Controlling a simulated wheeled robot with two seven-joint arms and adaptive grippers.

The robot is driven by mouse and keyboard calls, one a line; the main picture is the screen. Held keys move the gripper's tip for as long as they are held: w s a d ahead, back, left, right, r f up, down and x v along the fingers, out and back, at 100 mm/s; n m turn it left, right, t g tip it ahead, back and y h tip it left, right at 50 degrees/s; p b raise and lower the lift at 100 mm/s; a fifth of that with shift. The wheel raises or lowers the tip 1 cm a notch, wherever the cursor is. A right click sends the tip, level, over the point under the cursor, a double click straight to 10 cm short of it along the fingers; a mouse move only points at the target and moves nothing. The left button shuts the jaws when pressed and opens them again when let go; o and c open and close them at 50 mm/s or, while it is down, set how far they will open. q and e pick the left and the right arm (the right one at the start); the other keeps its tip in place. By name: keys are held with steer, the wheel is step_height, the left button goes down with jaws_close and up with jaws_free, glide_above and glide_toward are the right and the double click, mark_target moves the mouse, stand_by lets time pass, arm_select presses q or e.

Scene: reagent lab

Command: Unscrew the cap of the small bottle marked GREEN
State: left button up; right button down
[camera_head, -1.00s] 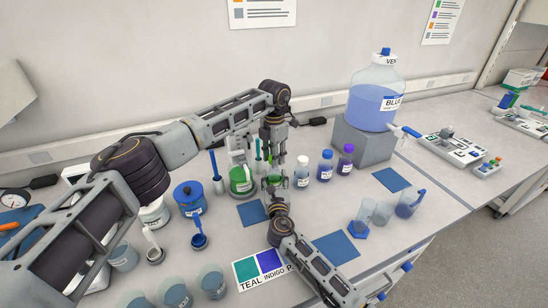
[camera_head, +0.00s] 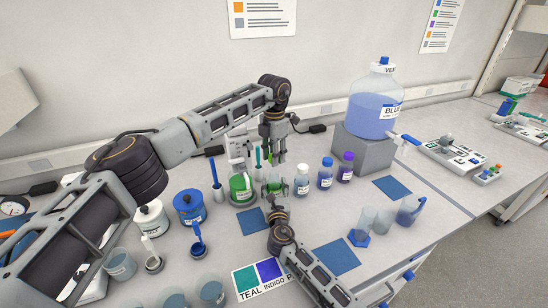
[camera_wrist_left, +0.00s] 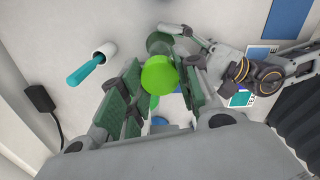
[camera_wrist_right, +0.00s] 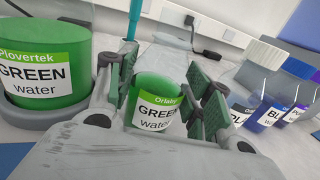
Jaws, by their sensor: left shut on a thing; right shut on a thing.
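The small bottle marked GREEN (camera_wrist_right: 155,105) stands upright between the fingers of my right gripper (camera_wrist_right: 160,90), which is shut on it. No cap shows on its clear top in the right wrist view. In the head view the bottle (camera_head: 274,188) is just below my left gripper (camera_head: 273,157). My left gripper (camera_wrist_left: 155,88) is shut on the bright green cap (camera_wrist_left: 158,75). The cap is above the bottle and appears apart from it; the bottle (camera_wrist_left: 159,42) shows behind it in the left wrist view.
A larger Plovertek GREEN container (camera_wrist_right: 38,72) stands just left of the bottle. White-capped (camera_head: 302,187), blue (camera_head: 325,180) and purple (camera_head: 346,172) small bottles stand to the right. Blue mats (camera_head: 337,257) lie in front. A large blue carboy (camera_head: 374,112) stands on a grey block behind.

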steer(key=c, duration=0.5)
jaws_free()
steer(key=shift+c, duration=0.2)
steer(key=shift+s, duration=0.1)
steer(key=shift+s+d, duration=0.15)
steer(key=shift+s, duration=1.8)
steer(key=shift+s+d, duration=0.15)
steer(key=shift+s, duration=1.85)
steer(key=shift+s+d, duration=0.15)
steer(key=shift+s, duration=1.8)
